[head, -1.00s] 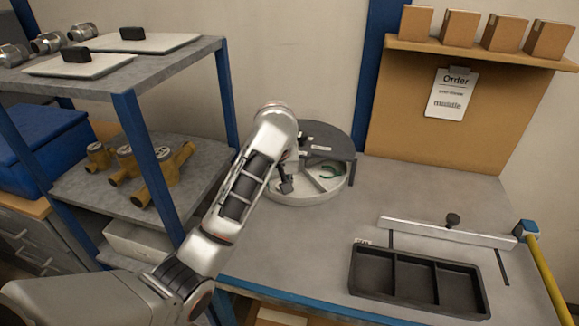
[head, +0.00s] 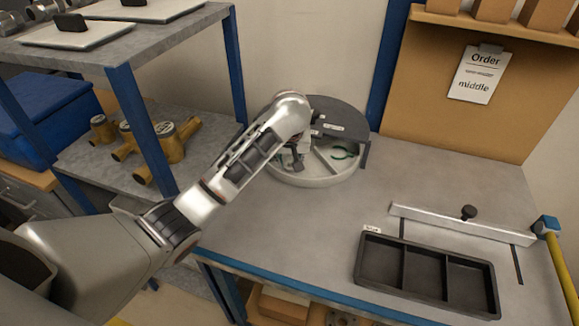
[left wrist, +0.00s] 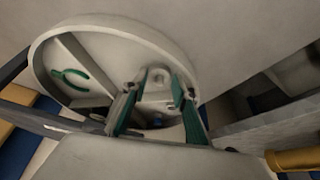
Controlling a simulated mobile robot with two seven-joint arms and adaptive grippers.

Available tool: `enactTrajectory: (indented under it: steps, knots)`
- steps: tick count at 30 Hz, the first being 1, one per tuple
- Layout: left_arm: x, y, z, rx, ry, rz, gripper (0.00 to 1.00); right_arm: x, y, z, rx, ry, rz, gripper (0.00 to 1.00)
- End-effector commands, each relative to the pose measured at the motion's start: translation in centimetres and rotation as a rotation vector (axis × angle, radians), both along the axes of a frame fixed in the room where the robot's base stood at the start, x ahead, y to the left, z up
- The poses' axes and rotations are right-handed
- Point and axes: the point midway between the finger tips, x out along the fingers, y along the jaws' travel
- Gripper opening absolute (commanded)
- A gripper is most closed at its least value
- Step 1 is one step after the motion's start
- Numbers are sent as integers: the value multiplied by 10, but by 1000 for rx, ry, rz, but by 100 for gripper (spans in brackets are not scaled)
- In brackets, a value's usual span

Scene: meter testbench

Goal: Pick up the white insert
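The round grey tray (head: 318,180) with divided compartments stands at the back of the bench, partly under a dark half cover (head: 335,118). In the left wrist view, a pale piece with a round hole (left wrist: 158,76), which looks like the white insert, sits in one compartment. My left gripper (left wrist: 156,92) is open, its green-padded fingers on either side of this piece. I cannot tell whether they touch it. In the head view my left gripper (head: 294,158) is over the tray's left part, and the wrist hides the insert. My right gripper is not in view.
A green ring-like part (head: 345,153) lies in another compartment. A black three-part tray (head: 360,262) and a metal rail (head: 460,226) are on the right of the bench. A shelf with blue posts (head: 140,115) stands close to my left arm. The bench middle is clear.

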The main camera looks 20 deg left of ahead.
Motion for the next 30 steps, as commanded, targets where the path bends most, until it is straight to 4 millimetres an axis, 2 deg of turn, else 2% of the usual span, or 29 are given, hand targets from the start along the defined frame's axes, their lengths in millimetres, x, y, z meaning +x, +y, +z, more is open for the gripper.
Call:
enactTrajectory:
  steps: [3,10,11,13,30]
  knots:
    - [3,2,-6,1,-2,1,28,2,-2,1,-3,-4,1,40]
    - [3,2,-8,0,-2,1,28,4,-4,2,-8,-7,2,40]
    - [3,1,-8,0,-2,1,23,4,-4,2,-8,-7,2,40]
    - [3,1,-8,0,-2,1,5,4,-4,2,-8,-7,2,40]
    - [7,4,-3,0,-2,1,4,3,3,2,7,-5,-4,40]
